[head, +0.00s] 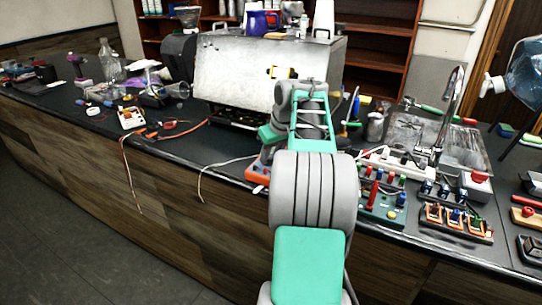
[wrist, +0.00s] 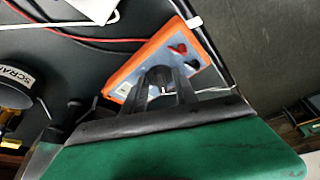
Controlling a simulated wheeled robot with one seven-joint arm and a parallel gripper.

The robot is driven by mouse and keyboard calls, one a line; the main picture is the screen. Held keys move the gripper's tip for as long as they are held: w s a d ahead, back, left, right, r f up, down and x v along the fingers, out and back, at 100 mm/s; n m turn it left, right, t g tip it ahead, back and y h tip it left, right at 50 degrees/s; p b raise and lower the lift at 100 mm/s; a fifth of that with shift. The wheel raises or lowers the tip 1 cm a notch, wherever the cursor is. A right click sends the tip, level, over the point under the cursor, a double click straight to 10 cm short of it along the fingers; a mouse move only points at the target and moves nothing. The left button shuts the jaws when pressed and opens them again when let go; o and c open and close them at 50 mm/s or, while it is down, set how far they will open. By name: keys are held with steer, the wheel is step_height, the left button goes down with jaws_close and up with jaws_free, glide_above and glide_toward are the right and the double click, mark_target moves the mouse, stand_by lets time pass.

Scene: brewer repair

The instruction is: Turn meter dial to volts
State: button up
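The meter (wrist: 126,75) has an orange rim and a pale face, with a red and a dark spot near one end. It lies at an angle in the wrist view. In the head view its orange edge (head: 257,173) shows at the counter's front edge, left of my arm. In the head view my arm hides the gripper.
A large metal brewer (head: 250,75) stands behind my arm. A pale box (head: 130,117) with red and white cables lies to the left. Button panels (head: 383,208) and a sink (head: 465,145) are to the right. A round container marked SCRAP (wrist: 14,84) shows in the wrist view.

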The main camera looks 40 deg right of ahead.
jaws_close()
stand_by(0.3)
steer(key=shift+a, duration=0.1)
steer(key=shift+w+a+f+m+h+b, duration=0.15)
steer(key=shift+m+h+b, duration=0.25)
steer(key=shift+m+b, duration=0.5)
steer(key=m, duration=0.2)
steer(key=shift+a+m+h, duration=0.15)
steer(key=shift+m+h, duration=0.15)
steer(key=shift+h, duration=0.1)
steer(key=shift+w+a+r+m+g+h, duration=0.15)
steer(key=shift+m+g, duration=0.15)
steer(key=shift+m, duration=0.25)
steer(key=shift+s+r+m+g+h, duration=0.15)
steer(key=shift+m+g, duration=0.15)
steer(key=shift+m, duration=0.25)
steer(key=shift+w+f+m+h+p, duration=0.1)
steer(key=shift+w+m+h+p, duration=0.15)
steer(key=shift+m+p, duration=0.6)
steer(key=shift+m+g, duration=0.3)
steer(key=shift+m, duration=0.05)
